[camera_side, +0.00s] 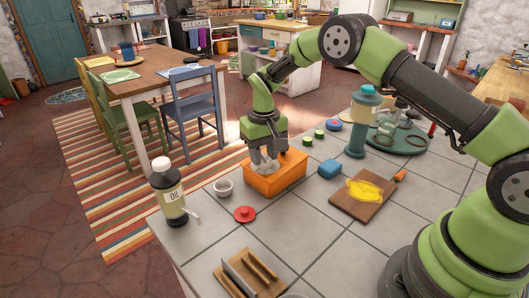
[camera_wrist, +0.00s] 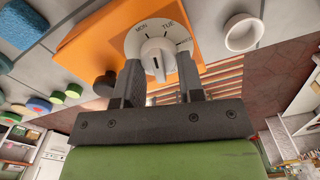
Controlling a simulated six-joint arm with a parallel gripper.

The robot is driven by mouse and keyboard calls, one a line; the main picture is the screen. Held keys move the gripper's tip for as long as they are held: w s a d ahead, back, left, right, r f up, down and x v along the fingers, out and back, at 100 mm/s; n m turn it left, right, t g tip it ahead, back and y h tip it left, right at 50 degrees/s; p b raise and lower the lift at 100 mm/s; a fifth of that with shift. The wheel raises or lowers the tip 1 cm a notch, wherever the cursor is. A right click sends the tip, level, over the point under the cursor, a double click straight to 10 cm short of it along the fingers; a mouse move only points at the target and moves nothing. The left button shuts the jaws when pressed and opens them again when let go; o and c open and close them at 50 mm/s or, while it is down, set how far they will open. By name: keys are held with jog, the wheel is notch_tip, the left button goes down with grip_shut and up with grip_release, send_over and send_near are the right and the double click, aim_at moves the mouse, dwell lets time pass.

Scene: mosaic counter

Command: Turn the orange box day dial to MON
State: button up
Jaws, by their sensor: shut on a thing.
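The orange box (camera_side: 279,181) stands on the tiled counter in the side view, and its top fills the upper middle of the wrist view (camera_wrist: 95,45). A white round dial (camera_wrist: 134,44) on it shows the words MON and TUE near its far edge. The dial's white knob (camera_wrist: 158,52) has a short dark mark on the side facing my gripper. My gripper (camera_wrist: 160,74) points down over the box and is shut on the knob, one finger on each side; it also shows in the side view (camera_side: 264,160).
A white bowl (camera_side: 223,188), a red lid (camera_side: 244,214) and an oil bottle (camera_side: 168,196) stand left of and before the box. A blue sponge (camera_side: 329,169), small green discs (camera_side: 319,134) and a cutting board (camera_side: 347,207) with a yellow item lie to its right.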

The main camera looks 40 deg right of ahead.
aim_at(263, 154)
jog(key=shift+a+n, duration=0.1)
jog(key=shift+n, duration=1.3)
jog(key=o, duration=0.9)
notch_tip(263, 154, up, 10)
